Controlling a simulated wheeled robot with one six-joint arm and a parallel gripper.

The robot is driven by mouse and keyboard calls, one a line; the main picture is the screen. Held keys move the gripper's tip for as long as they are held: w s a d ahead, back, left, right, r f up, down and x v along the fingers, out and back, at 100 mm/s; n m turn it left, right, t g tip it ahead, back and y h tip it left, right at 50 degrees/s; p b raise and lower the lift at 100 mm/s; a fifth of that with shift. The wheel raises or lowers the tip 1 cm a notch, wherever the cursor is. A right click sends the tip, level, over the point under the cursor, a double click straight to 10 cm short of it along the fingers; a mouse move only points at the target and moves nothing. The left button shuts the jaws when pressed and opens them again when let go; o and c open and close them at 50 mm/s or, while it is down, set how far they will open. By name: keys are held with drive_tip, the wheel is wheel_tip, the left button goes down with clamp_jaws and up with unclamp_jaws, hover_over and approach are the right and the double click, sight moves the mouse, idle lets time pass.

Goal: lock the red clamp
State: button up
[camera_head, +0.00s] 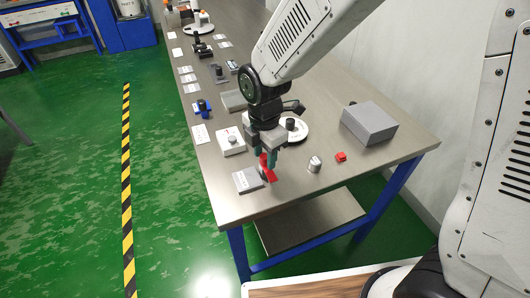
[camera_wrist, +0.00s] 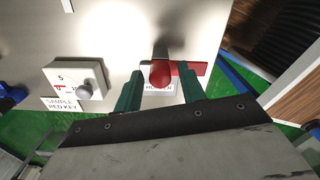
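The red clamp (camera_head: 268,173) is near the front-left edge of the metal bench, beside a grey block with a white label (camera_head: 247,180). In the wrist view the red clamp (camera_wrist: 160,74) shows a rounded red knob and a red bar reaching right, with a partly covered label below. My gripper (camera_head: 264,157) is right above it, pointing down. In the wrist view my gripper (camera_wrist: 160,90) has its two teal fingers apart, one on each side of the knob, with gaps showing. Whether the fingertips are level with the knob is unclear.
A white box with a knob (camera_head: 230,141) stands close by; it shows in the wrist view (camera_wrist: 76,80) labelled "SAMPLE RED KEY". A small white cylinder (camera_head: 315,164), a red block (camera_head: 341,157) and a grey box (camera_head: 370,123) are to the right. A round white plate (camera_head: 299,131) lies behind.

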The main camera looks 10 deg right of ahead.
clamp_jaws()
drive_tip(key=m, duration=0.4)
drive_tip(key=shift+m, duration=0.4)
drive_tip(key=m, duration=0.9)
drive_tip(key=shift+m, duration=2)
